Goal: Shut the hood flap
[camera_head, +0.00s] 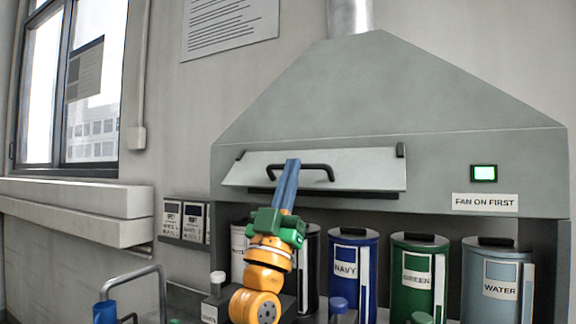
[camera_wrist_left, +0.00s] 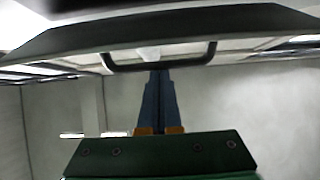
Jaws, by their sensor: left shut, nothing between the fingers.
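The hood flap (camera_head: 365,168) is a pale grey panel on the front of the grey hood (camera_head: 350,95). It appears tilted out from the hood, with a dark strip showing under its lower edge. Its black bar handle (camera_head: 322,167) faces me. My left gripper (camera_head: 292,163) is shut and empty, its blue fingers pointing up at the flap by the left part of the handle. In the left wrist view the fingertips (camera_wrist_left: 160,76) are just below the handle (camera_wrist_left: 165,66); whether they touch it I cannot tell. My right gripper is not in view.
Below the hood stand labelled canisters: navy (camera_head: 350,270), green (camera_head: 418,275) and water (camera_head: 497,280), with others partly hidden behind my left arm. A lit green display (camera_head: 484,173) is right of the flap. A metal rail (camera_head: 140,275) stands at lower left.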

